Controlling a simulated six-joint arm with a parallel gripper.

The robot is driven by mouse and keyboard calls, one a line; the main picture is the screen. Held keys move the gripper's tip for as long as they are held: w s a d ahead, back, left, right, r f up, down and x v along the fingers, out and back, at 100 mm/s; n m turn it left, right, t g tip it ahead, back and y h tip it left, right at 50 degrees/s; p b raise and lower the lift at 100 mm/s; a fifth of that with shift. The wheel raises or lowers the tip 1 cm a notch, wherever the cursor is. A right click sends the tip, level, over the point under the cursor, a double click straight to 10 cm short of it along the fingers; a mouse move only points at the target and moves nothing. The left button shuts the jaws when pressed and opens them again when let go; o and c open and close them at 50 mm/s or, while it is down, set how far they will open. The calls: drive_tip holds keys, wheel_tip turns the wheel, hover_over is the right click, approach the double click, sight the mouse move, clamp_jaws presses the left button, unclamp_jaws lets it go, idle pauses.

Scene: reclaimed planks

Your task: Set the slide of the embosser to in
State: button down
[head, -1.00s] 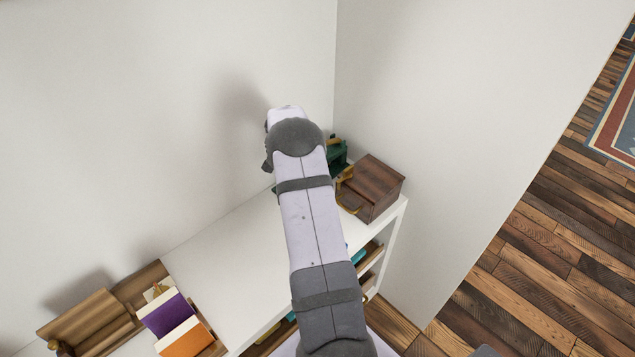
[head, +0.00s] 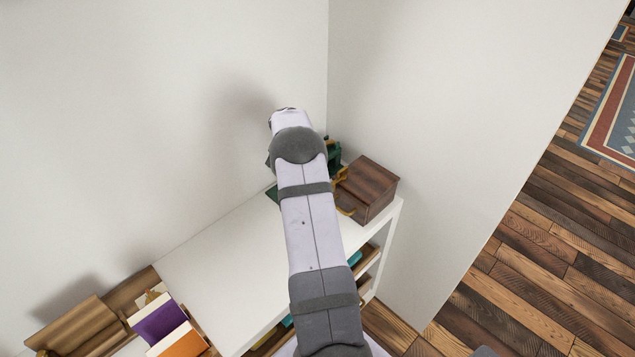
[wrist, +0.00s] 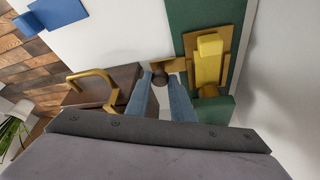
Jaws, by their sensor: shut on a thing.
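The embosser shows in the wrist view as a green body (wrist: 232,22) with a yellow lever (wrist: 208,62) on a brass plate. In the head view the embosser (head: 334,155) is partly hidden behind my arm, and my fingers are hidden there. How far the slide sits in or out is hard to tell.
A dark wooden box (head: 372,183) with a brass handle (wrist: 95,76) stands close beside the embosser. Walls rise behind and to the right. The white shelf top (head: 225,262) is clear toward the left, up to purple and orange items (head: 158,318).

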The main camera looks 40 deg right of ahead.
drive_tip(key=c, duration=1.5)
unclamp_jaws()
drive_tip(key=shift+c, duration=0.2)
